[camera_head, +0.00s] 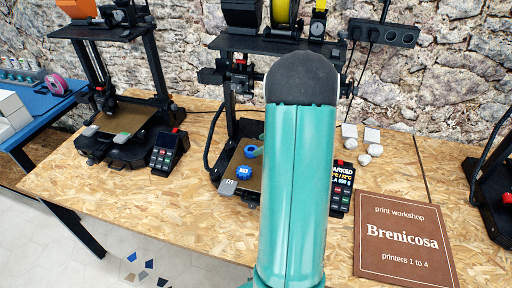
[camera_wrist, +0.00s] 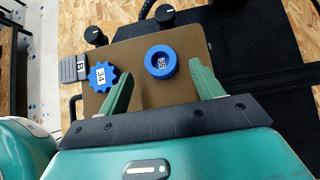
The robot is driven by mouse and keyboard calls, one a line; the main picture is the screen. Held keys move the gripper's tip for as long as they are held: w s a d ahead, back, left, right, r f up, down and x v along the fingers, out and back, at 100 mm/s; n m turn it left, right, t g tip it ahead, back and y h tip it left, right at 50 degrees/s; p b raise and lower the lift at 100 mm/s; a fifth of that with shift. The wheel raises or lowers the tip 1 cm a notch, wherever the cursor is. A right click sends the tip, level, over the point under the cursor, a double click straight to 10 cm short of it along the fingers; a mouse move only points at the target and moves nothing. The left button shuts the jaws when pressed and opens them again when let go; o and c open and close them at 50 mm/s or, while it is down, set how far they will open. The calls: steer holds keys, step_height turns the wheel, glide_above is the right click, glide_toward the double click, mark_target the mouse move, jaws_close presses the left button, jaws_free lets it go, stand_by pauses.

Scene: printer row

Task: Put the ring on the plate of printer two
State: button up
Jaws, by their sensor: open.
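A blue ring (camera_wrist: 161,61) with a small number label lies on the brown plate (camera_wrist: 140,48) in the wrist view. My gripper (camera_wrist: 160,72) is open, one green finger on each side of the ring's near edge, with gaps to it. In the head view the ring (camera_head: 251,151) shows beside my arm, on the plate of the middle printer (camera_head: 235,75). A blue gear (camera_wrist: 101,77) marked 34 sits at the plate's left edge; it also shows in the head view (camera_head: 243,172). My arm hides much of this printer, and my gripper is hidden there.
Another printer (camera_head: 110,80) with an empty plate stands left on the wooden table (camera_head: 130,205). A control box (camera_head: 342,190), pale pieces (camera_head: 365,158) and a brown sign (camera_head: 405,240) lie right of my arm. The table's front left is clear.

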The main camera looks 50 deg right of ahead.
steer(key=v, duration=0.8)
steer(key=w+a+r+n+g, duration=0.1)
steer(key=a+r+n, duration=0.25)
steer(key=a, duration=0.35)
steer(key=w+a+r+n+g, duration=0.1)
steer(key=a+r+n, duration=0.1)
steer(key=a+n, duration=0.45)
steer(key=w+a+r+n+g, duration=0.1)
steer(key=a+r+n, duration=0.2)
steer(key=a, duration=0.6)
steer(key=s+a+r+n+h, duration=0.2)
steer(key=s+a+n, duration=0.3)
steer(key=a+n, duration=0.3)
steer(key=s+a+r+n+h, duration=0.2)
steer(key=s+a+n, duration=0.4)
steer(key=a+n, duration=0.3)
steer(key=shift+a+n+t, duration=0.3)
steer(key=shift+a, duration=0.55)
steer(key=shift+s+d+r, duration=0.1)
